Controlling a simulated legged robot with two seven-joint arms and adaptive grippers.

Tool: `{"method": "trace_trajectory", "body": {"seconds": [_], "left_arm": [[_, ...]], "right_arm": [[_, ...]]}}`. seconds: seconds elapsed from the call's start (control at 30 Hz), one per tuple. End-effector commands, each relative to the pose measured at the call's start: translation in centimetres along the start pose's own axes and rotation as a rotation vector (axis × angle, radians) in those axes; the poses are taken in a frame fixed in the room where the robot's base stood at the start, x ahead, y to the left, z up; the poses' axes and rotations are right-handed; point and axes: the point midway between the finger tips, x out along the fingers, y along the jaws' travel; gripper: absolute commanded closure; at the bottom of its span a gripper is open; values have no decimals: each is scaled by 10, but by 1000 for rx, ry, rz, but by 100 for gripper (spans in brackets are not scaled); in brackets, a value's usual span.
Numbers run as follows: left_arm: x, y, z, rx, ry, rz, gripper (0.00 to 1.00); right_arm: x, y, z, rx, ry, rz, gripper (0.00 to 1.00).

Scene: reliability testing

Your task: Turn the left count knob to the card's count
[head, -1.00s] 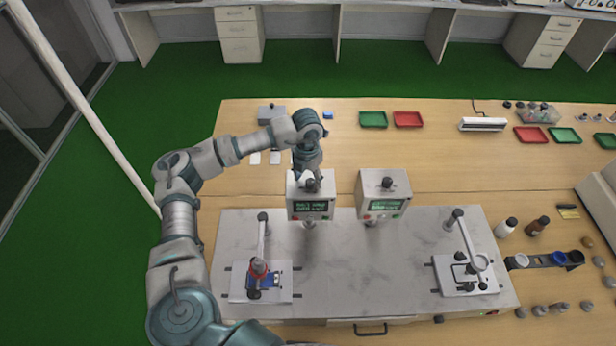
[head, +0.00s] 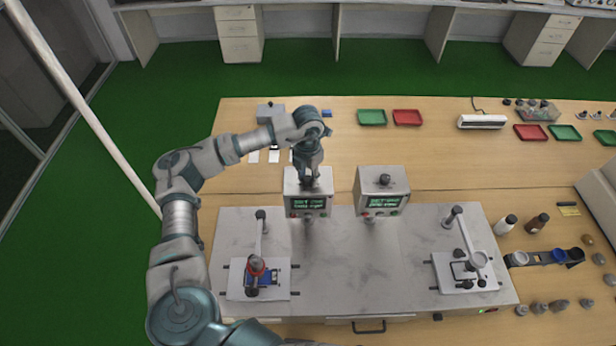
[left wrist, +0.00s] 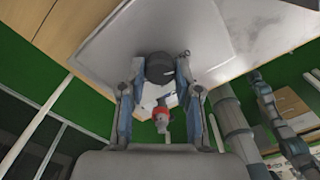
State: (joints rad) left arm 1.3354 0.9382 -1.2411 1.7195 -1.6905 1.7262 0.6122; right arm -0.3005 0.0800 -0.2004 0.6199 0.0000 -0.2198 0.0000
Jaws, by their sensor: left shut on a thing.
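The left box (head: 293,187) is a pale grey unit with a lit green-text display (head: 305,203) on its sloped front; the text is too small to read surely. My left gripper (head: 309,183) points down onto its top and is shut on the left count knob. In the left wrist view the dark round knob (left wrist: 160,68) sits between my two fingertips (left wrist: 160,80). In the head view my gripper mostly hides this knob. Small white cards (head: 254,156) lie behind the box, their marks unreadable. My right gripper is not in view.
A matching right box (head: 397,183) with a dark knob (head: 385,180) stands close beside. Test fixtures with lever arms stand at the front left (head: 258,282) and front right (head: 465,270) of the grey slab (head: 350,270). Green (head: 371,117) and red (head: 407,117) trays lie behind.

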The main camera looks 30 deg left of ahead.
Motion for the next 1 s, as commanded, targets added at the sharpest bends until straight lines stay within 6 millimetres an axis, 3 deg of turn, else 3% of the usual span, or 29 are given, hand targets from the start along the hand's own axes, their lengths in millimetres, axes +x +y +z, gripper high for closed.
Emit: {"method": "trace_trajectory", "body": {"seconds": [0.2,1.0], "left_arm": [[4,1,0,164,1,-2,100],[4,4,0,921,4,-1,100]], "right_arm": [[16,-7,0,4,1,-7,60],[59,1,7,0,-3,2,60]]}}
